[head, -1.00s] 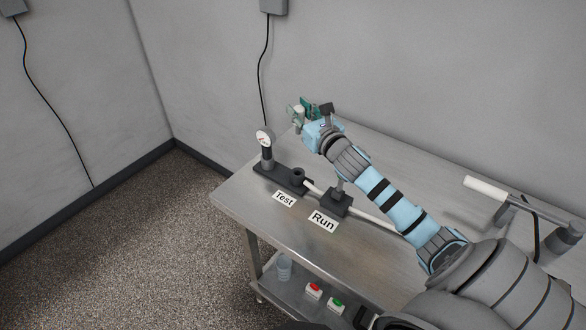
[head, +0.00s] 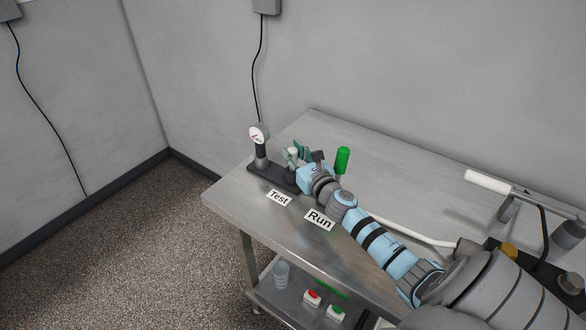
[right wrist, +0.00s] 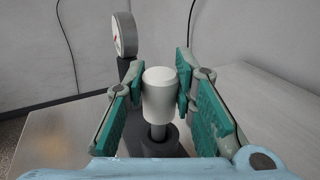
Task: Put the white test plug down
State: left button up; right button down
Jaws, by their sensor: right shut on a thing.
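The white test plug (right wrist: 160,97) stands upright between the green finger pads of my right gripper (right wrist: 161,80), which is shut on it. In the head view the white plug (head: 293,153) shows as a small pale piece in the right gripper (head: 298,158), over the dark base by the Test label (head: 279,198). The plug's grey stem (right wrist: 158,131) points down at a dark round fitting (right wrist: 158,143) on that base. I cannot tell how far the stem sits in it. My left gripper is not in view.
A dial gauge (head: 259,137) stands on the dark base (head: 270,178), left of the gripper. A green handle (head: 342,160) rises behind my right arm, near the Run label (head: 319,219). A white tube (head: 410,232) runs along the table (head: 240,208).

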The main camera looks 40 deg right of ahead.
notch_tip(320, 180, down, 3)
jog(key=shift+r+b, duration=0.1)
jog(key=shift+b, duration=0.55)
jog(key=shift+r, duration=0.15)
jog(key=c, duration=1.3)
grip_release()
jog(key=shift+r, duration=0.1)
jog(key=shift+c, duration=0.2)
jog(key=shift+w, duration=0.1)
